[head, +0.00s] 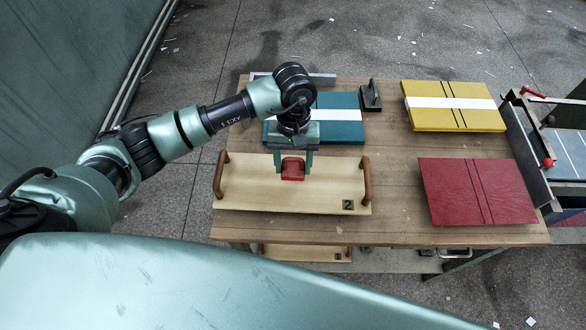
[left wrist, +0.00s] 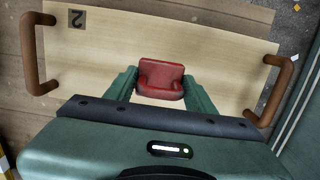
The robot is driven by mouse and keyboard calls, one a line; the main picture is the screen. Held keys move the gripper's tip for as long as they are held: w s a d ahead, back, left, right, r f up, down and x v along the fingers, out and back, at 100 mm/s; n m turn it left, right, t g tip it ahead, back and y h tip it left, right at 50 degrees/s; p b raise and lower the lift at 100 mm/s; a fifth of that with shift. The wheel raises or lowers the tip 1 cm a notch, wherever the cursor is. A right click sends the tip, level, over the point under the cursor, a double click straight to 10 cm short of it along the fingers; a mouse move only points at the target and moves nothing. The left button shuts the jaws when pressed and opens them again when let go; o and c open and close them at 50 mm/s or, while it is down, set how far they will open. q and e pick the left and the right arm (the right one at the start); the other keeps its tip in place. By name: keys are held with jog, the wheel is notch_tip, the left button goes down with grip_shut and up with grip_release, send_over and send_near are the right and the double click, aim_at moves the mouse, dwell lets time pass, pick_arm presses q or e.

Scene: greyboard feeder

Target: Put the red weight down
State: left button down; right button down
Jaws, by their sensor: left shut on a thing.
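The red weight (head: 292,169) is a small red block between the fingers of my left gripper (head: 293,163). My left gripper is shut on it, and it also shows between the two green fingers in the left wrist view (left wrist: 161,79). The weight is over a pale wooden board (head: 250,195) marked 2, which has a brown handle at each end. I cannot tell whether the weight touches the board. The board also fills much of the left wrist view (left wrist: 120,40). My right gripper is not in view.
The board lies on a wooden table (head: 390,210). A blue panel (head: 345,128) lies behind it, partly hidden by my arm. A small dark stand (head: 371,97), a yellow panel (head: 455,118) and a red panel (head: 465,190) are to the right. Bare wood separates the board from the red panel.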

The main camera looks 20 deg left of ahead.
aim_at(293, 168)
pick_arm(q)
notch_tip(293, 168, down, 4)
jog(key=shift+p, duration=0.55)
jog(key=shift+f, duration=0.1)
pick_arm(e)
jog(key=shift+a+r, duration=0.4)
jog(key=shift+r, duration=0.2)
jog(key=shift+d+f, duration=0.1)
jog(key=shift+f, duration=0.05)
pick_arm(q)
jog(key=shift+f+b, duration=0.2)
jog(key=shift+b, duration=0.1)
jog(key=c, duration=0.5)
grip_release()
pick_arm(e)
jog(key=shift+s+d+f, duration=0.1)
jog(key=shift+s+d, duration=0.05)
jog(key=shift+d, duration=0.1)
